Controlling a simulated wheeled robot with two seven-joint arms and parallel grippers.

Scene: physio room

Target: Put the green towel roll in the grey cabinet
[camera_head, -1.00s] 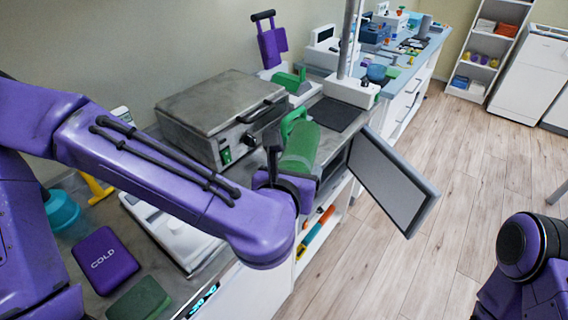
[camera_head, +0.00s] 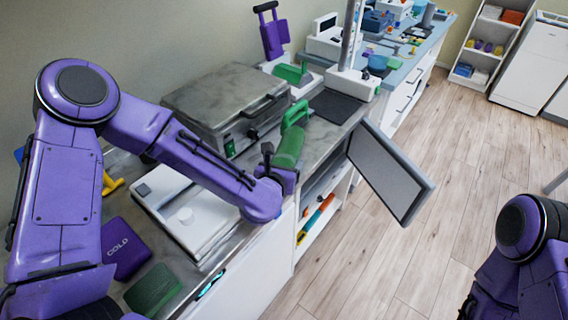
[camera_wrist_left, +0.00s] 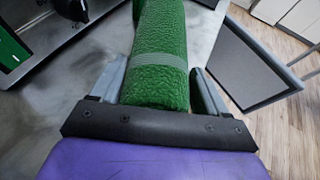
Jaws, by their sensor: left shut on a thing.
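The green towel roll (camera_head: 288,146) is held by my left gripper (camera_head: 272,160) above the counter's front edge. In the left wrist view the towel roll (camera_wrist_left: 160,50) sits between the two fingers of the left gripper (camera_wrist_left: 157,92) and points away from the wrist. The grey cabinet is under the counter; its grey door (camera_head: 388,172) stands open to the right of the towel roll. The open door also shows in the left wrist view (camera_wrist_left: 245,68). The cabinet's inside is mostly hidden by my arm and the counter. My right gripper is out of view; only part of that arm shows.
A metal box machine (camera_head: 222,100) stands on the counter behind the towel roll. A green-handled item (camera_head: 295,115) is just behind the roll. A purple COLD pack (camera_head: 125,248) and a green block (camera_head: 153,290) lie at lower left. An open shelf (camera_head: 312,220) is below the counter. The wood floor is clear.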

